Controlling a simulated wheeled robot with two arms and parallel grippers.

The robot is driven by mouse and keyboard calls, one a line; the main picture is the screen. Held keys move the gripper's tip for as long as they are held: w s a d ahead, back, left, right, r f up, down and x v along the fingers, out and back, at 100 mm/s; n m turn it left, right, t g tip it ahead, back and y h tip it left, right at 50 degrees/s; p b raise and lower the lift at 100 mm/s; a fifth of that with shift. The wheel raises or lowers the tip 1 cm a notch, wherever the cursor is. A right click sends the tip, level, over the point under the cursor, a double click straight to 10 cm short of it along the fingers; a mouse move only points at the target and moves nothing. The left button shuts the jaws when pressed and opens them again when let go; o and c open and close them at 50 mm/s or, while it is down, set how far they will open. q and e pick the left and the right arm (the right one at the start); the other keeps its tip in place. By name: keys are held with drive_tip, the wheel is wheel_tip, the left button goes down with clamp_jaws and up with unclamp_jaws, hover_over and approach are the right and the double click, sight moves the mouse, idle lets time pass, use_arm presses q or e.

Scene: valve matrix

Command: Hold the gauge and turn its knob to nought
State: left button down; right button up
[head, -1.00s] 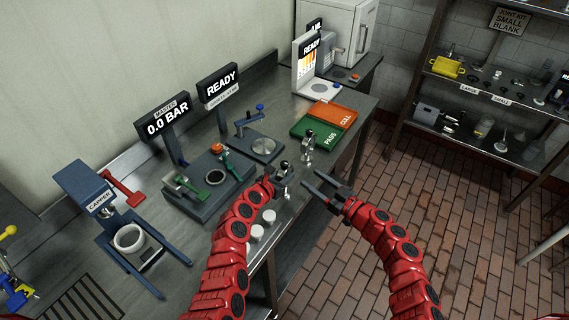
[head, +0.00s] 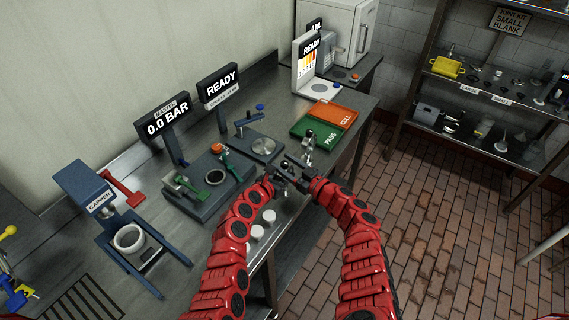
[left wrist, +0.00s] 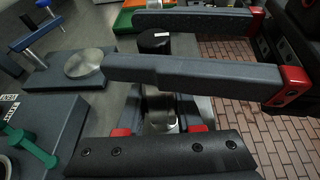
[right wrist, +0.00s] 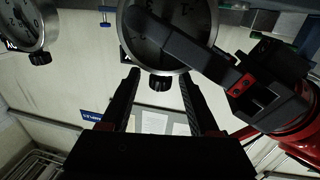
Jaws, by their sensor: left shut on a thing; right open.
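My left gripper (head: 281,182) is shut on a gauge, which it holds up over the bench's front edge. In the left wrist view its fingers (left wrist: 160,105) grip the gauge's metal body. The right wrist view shows the gauge's round dial (right wrist: 150,38), with a left finger across it, so the pointer cannot be read. The black knob (right wrist: 162,83) also shows in the left wrist view, with a white mark (left wrist: 155,40). My right gripper (head: 306,175) is open. Its fingers (right wrist: 158,80) stand on both sides of the knob, with gaps showing.
A second gauge (head: 309,139) stands by the green PASS tray (head: 299,128), next to the orange CULL tray (head: 333,113).

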drive_tip(key=shift+w+a, duration=0.1)
drive_tip(key=shift+a, duration=0.05)
clamp_jaws()
drive_tip(key=shift+w+d+f, duration=0.2)
drive_tip(key=shift+d+f, duration=0.1)
drive_tip(key=shift+d, duration=0.15)
use_arm(q)
drive_tip(key=shift+r, duration=0.1)
use_arm(e)
drive_tip(key=shift+f+g, duration=0.1)
drive_tip(key=shift+g, duration=0.3)
drive_tip(key=shift+a+n+y, duration=0.1)
drive_tip(key=shift+n+y, duration=0.2)
drive_tip(key=shift+n, duration=0.1)
drive_tip(key=shift+s+a+r+n+g+y, duration=0.2)
drive_tip(key=shift+a+r+n+g+y, duration=0.1)
drive_tip(key=shift+g+y, duration=0.2)
use_arm(q)
drive_tip(key=shift+a, duration=0.1)
use_arm(e)
drive_tip(key=shift+r, duration=0.1)
